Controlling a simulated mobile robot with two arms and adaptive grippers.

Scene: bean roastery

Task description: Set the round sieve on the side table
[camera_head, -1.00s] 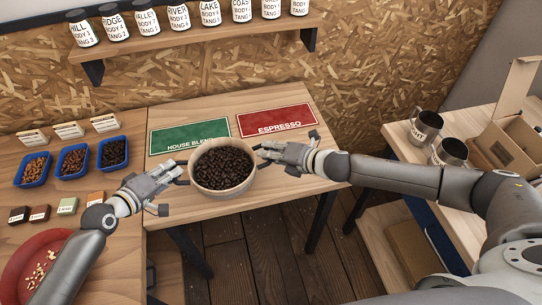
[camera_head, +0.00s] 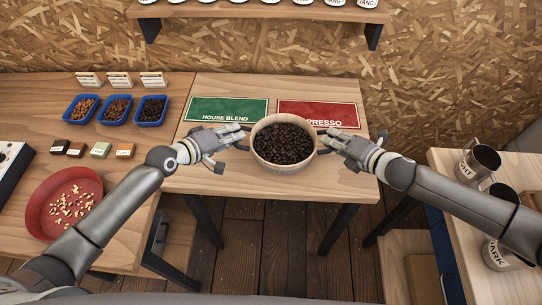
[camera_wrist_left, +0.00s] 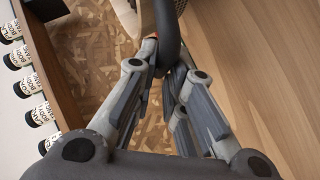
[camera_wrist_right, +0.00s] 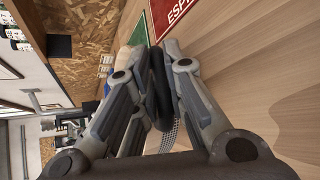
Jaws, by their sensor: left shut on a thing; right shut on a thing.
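The round sieve (camera_head: 258,157) is a pale round-rimmed pan full of dark beans, with a dark handle on each side. In the head view it is over the front part of the side table (camera_head: 205,170), below the two mats. I cannot tell whether its base touches the wood. My left gripper (camera_head: 240,141) is shut on the sieve's left handle, and the dark handle shows between its fingers in the left wrist view (camera_wrist_left: 168,45). My right gripper (camera_head: 327,141) is shut on the right handle, also seen in the right wrist view (camera_wrist_right: 158,85).
A green HOUSE BLEND mat (camera_head: 226,109) and a red ESPRESSO mat (camera_head: 340,115) lie behind the sieve. Blue bean trays (camera_head: 117,109) and a red bowl (camera_head: 45,215) are on the left counter. Metal mugs (camera_head: 478,163) stand on the right table. A shelf (camera_head: 260,11) hangs above.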

